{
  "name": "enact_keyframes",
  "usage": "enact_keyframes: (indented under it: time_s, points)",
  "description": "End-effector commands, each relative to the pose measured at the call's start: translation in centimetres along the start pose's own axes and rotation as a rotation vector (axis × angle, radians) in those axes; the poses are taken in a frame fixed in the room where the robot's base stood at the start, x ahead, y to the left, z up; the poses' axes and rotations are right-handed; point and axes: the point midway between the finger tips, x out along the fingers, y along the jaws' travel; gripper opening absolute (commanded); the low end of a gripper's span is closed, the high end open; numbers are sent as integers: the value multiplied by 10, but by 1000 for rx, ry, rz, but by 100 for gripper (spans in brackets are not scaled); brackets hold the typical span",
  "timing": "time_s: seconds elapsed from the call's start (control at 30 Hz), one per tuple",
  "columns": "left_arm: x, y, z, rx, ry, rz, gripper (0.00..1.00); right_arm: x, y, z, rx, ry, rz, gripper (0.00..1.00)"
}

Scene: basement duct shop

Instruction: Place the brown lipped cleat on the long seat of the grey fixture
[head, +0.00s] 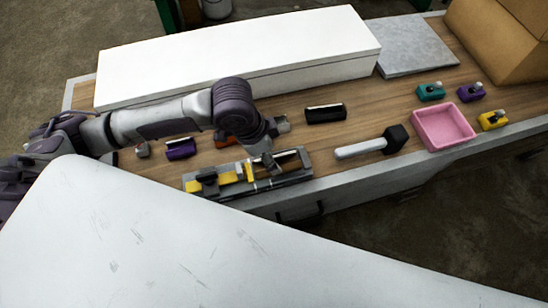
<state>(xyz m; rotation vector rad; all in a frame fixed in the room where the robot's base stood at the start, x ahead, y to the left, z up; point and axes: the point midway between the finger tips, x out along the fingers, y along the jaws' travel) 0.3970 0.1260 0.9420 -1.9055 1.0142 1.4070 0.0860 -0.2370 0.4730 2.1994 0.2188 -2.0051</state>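The grey fixture (262,185) lies along the front edge of the wooden bench, with yellow and dark parts on its left half. A small brownish piece (289,160) shows at the fixture's right part, beside my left gripper. It may be the brown lipped cleat, but it is too small and partly hidden to be sure, and I cannot tell whether it is seated. My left gripper (270,158) points down over the fixture's right half. Its fingers are too small and covered to show whether they are open or shut. My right gripper is not in view.
A dark lipped block (325,114), purple block (181,149) and orange block (224,139) lie behind the fixture. A mallet (372,147) and pink tray (442,127) are to the right. A long white box (240,60) closes off the back. A pale scuffed surface (200,240) fills the foreground.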

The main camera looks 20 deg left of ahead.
Motion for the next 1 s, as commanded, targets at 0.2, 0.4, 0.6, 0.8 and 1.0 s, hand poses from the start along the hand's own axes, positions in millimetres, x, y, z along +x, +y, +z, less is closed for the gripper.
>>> enact_keyframes:
  time_s: [0.2,0.4,0.6,0.8,1.0]
  points:
    - [-49,-1,-1,2,3,-5,77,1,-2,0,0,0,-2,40]
    - [-75,-1,-1,-1,2,-2,77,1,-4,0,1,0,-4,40]
    - [-82,0,0,0,0,-1,77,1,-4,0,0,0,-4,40]
    - [-82,0,0,-1,0,-1,77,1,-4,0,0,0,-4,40]
    - [-82,0,0,-1,0,-1,77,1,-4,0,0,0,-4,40]
